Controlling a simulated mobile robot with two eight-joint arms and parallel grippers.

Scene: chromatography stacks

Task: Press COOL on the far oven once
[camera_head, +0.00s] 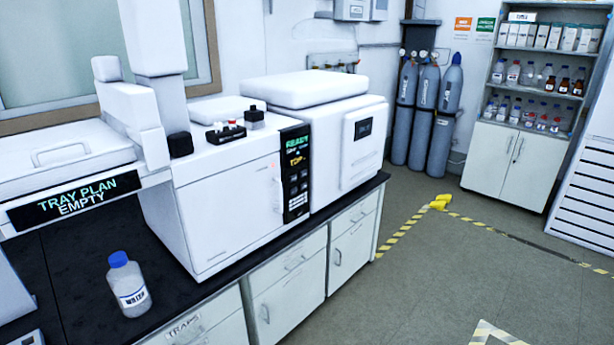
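A white oven unit (228,202) stands on the dark bench, with a front door and a handle near its right edge. A black control panel (296,172) at the right of its door shows green "READY" text, a yellow readout and several small buttons. The button labels are too small to read, so I cannot tell which is COOL. I cannot tell from this view alone whether this is the far oven. Neither of my grippers is in view.
A water bottle (128,285) with a blue cap stands on the bench front. A display (62,201) at left reads "TRAY PLAN EMPTY". A white unit (345,150) adjoins the panel's right. Gas cylinders (421,115) stand beyond. The floor (440,280) right of the bench is open.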

